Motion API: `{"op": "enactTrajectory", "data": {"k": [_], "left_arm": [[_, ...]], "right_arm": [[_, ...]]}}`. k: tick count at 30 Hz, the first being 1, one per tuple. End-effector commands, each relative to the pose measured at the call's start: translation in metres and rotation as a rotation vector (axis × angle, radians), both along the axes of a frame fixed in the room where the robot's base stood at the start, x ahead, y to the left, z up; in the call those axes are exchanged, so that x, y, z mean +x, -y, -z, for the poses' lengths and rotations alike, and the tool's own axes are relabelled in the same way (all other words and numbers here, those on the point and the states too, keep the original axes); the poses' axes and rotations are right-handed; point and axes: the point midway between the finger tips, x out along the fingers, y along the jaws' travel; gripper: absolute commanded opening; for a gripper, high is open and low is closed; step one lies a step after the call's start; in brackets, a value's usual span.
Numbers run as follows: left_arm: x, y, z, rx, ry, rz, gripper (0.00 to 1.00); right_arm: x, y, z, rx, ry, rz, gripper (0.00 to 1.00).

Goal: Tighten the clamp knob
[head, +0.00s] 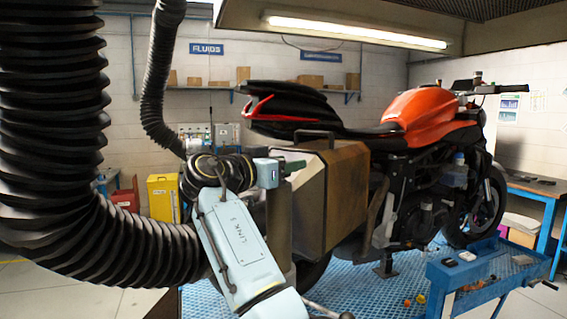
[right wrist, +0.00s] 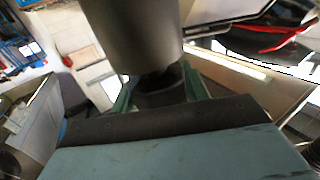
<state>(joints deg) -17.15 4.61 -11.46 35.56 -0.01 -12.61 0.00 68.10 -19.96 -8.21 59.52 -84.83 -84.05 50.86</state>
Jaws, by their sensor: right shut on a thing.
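A dark round part, apparently the clamp knob (right wrist: 160,94), sits between the two green fingers of my right gripper (right wrist: 158,88) in the right wrist view. The fingers are shut on it, one on each side. A wide grey cylinder (right wrist: 130,35) stands just beyond the knob and covers much of that view. In the head view my right gripper (head: 294,167) is beside the upper left edge of the brown metal case on the motorcycle (head: 430,115). The knob cannot be made out there. My left gripper is not in view.
A thick black corrugated hose (head: 50,130) fills the left of the head view, and a thinner hose (head: 160,75) hangs behind. The brown case (head: 330,195) is close to the gripper. A blue tool cart (head: 470,275) stands at lower right. A yellow cabinet (head: 163,198) is farther back.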

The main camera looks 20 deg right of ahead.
Motion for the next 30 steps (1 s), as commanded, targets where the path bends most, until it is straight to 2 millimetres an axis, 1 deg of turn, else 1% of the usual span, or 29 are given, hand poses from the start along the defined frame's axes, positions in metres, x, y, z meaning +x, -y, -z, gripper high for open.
{"op": "enactTrajectory", "data": {"k": [8,19,20,24,25,30], "left_arm": [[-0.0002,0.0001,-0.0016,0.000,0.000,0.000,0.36],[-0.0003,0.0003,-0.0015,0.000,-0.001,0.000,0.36],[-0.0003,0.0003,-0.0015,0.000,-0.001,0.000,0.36],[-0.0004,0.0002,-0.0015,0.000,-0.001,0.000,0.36],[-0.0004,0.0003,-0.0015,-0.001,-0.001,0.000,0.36],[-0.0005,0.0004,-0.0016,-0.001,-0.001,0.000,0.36]], "right_arm": [[-0.0005,0.0007,0.0014,0.001,-0.005,0.050,0.22],[-0.0006,0.0009,0.0019,0.003,-0.006,0.053,0.22],[-0.0006,0.0010,0.0020,0.002,-0.007,0.053,0.46],[-0.0005,0.0010,0.0017,0.002,-0.005,0.052,0.65],[-0.0005,0.0010,0.0016,0.002,-0.005,0.052,0.67],[-0.0006,0.0009,0.0009,0.002,-0.003,0.052,0.67]]}}
